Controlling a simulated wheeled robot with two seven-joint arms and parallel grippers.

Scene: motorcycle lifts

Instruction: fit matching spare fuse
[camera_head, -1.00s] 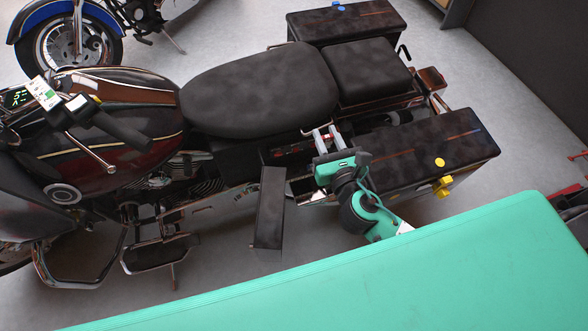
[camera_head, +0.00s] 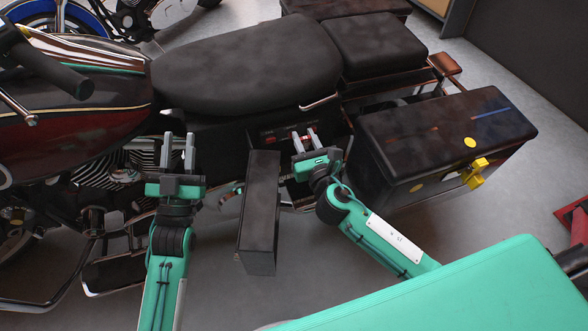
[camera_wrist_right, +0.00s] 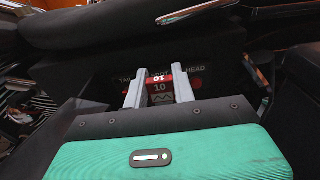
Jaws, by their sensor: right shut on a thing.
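My right gripper (camera_head: 304,137) is shut on a small red fuse (camera_wrist_right: 160,88) marked 10, which sits between the fingers in the right wrist view. The fingers point at the dark fuse panel (camera_head: 270,137) under the seat. Lettering on this panel (camera_wrist_right: 193,71), partly hidden by the fingers, shows just behind the fuse. I cannot tell whether the fuse touches a slot. My left gripper (camera_head: 179,143) is open and empty, left of the panel, in front of the motorcycle's side. A dark side cover (camera_head: 259,212) hangs open below the panel.
The motorcycle seat (camera_head: 250,75) overhangs the panel. My green body covers the lower right. Grey floor (camera_head: 75,260) shows below the motorcycle.

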